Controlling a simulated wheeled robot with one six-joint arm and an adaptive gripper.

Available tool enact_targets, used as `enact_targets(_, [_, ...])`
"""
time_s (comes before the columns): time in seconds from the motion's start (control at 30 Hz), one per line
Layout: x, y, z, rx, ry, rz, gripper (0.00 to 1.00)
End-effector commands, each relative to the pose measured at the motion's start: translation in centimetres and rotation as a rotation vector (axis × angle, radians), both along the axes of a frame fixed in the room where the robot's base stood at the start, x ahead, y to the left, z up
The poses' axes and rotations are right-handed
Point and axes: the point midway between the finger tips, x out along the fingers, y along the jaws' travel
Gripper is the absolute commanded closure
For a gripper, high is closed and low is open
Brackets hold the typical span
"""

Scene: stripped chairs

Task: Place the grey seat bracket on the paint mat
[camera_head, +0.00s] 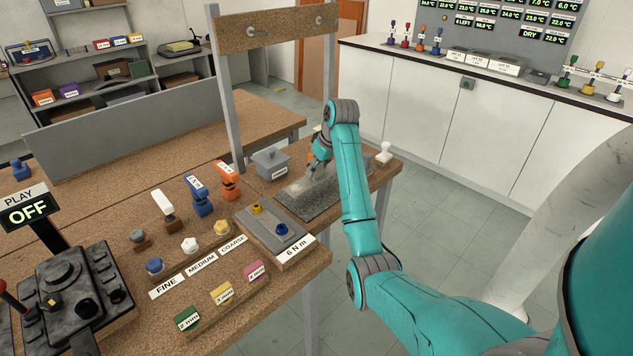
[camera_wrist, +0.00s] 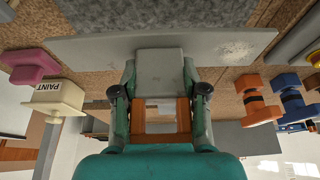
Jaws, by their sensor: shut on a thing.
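My gripper (camera_head: 309,176) is over the dark grey speckled mat (camera_head: 335,194) near the far right end of the bench. In the wrist view my gripper (camera_wrist: 160,92) is shut on the grey seat bracket (camera_wrist: 160,62), a plain flat-faced block between the two fingers. I cannot tell whether the bracket touches the mat.
A grey lidded box (camera_head: 270,163) stands just left of the mat, near a metal frame post (camera_head: 226,95). Orange (camera_head: 228,180) and blue (camera_head: 199,197) tools stand farther left. A grey plate (camera_head: 270,232) lies in front. A cream block marked PAINT (camera_wrist: 55,97) is in the wrist view.

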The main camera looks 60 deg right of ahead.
Motion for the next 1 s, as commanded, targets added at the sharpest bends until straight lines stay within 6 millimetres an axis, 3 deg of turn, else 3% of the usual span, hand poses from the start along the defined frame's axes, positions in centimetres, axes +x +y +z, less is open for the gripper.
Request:
enact_targets(0.27, [0.0,0.0,-1.8,-0.001,-0.002,0.000,1.00])
enact_targets(0.5, [0.0,0.0,-4.6,-0.001,-0.001,0.000,1.00])
enact_targets(0.87, [0.0,0.0,-5.0,-0.002,-0.003,0.001,1.00])
enact_targets(0.9, [0.0,0.0,-5.2,-0.001,-0.001,0.000,0.55])
enact_targets(1.0, [0.0,0.0,-5.1,-0.001,-0.001,0.000,0.32])
